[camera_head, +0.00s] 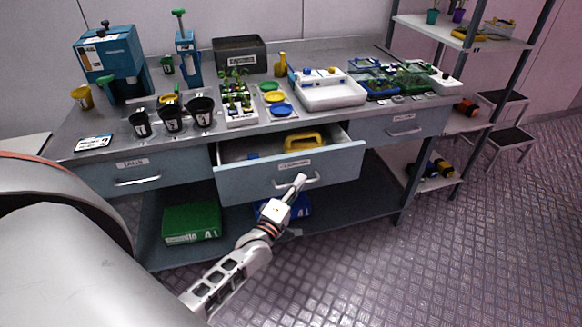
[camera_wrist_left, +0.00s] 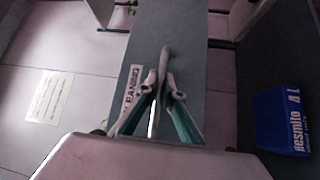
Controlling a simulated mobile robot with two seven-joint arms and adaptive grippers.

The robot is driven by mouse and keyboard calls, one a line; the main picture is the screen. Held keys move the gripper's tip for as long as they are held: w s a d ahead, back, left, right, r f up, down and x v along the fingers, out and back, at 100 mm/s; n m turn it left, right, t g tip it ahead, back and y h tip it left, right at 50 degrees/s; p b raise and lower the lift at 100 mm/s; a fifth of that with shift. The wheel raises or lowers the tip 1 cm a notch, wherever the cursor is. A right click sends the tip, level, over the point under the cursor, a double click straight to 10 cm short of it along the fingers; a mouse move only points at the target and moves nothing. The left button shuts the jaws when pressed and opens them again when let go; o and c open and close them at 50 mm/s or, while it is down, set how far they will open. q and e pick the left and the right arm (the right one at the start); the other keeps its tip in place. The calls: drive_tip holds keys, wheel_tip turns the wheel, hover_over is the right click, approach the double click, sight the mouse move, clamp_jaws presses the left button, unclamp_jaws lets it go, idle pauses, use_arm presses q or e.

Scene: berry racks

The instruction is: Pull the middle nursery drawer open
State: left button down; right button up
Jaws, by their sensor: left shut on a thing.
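The middle drawer (camera_head: 240,184) of the grey workbench stands partly pulled out, with its inside showing. A yellow tool (camera_head: 303,142) and a small blue item lie in it. Its front has a label reading CLEANING (camera_wrist_left: 133,85) and a light bar handle (camera_head: 312,182). My left gripper (camera_head: 298,184) is shut on the handle at the drawer front. In the left wrist view, its two fingers (camera_wrist_left: 165,92) close around the handle (camera_wrist_left: 165,62), against the grey drawer front (camera_wrist_left: 185,30). My right gripper is in neither view.
The left drawer (camera_head: 118,180) and right drawer (camera_head: 403,131) are shut. Pots, seedling trays and a white tray (camera_head: 330,97) crowd the benchtop (camera_head: 220,127). A green box (camera_head: 191,222) sits on the lower shelf. Floor to the front right is clear.

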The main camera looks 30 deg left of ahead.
use_arm(q)
drive_tip(key=s+d+p, duration=0.4)
drive_tip(key=s+d, duration=0.9)
drive_tip(key=d, duration=0.2)
drive_tip(key=shift+d+p, duration=0.2)
drive_tip(key=shift+p, duration=0.1)
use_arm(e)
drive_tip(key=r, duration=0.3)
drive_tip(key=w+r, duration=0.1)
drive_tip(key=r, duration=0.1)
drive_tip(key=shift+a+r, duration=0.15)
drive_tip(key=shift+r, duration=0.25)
use_arm(q)
drive_tip(key=c, duration=2.4)
unclamp_jaws()
drive_tip(key=shift+c, duration=0.2)
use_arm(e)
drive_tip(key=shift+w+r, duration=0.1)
use_arm(q)
drive_tip(key=shift+s, duration=0.1)
